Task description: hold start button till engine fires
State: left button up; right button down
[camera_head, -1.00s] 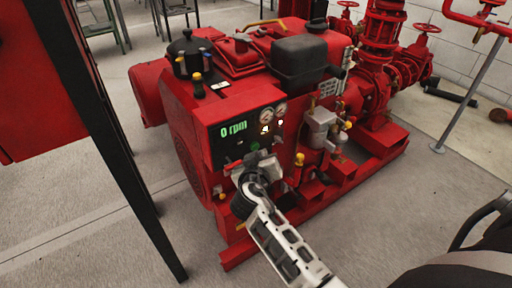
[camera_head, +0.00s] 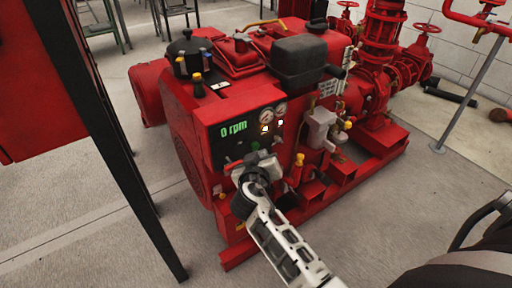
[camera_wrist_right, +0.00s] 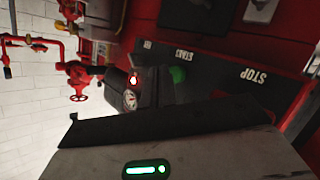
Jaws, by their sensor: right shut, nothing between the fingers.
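The red pump engine (camera_head: 180,120) carries a dark control panel (camera_head: 222,150) with a green "0 rpm" readout (camera_head: 233,129). The green start button (camera_head: 255,146) is on the panel's lower part. It also shows in the right wrist view (camera_wrist_right: 178,75), next to the "START" label (camera_wrist_right: 185,55). My right gripper (camera_head: 258,158) is shut and empty, just in front of the panel below the button. In the wrist view its dark fingers (camera_wrist_right: 158,86) end right beside the button; I cannot tell whether they touch it. My left gripper is not in view.
A "STOP" label (camera_wrist_right: 253,76) is near the start button. Two round gauges (camera_head: 273,112) and lit lamps are above it. A black post (camera_head: 120,150) and red cabinet (camera_head: 25,80) stand at left.

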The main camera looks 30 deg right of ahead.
jog(key=shift+w, duration=0.1)
jog(key=shift+w, duration=0.35)
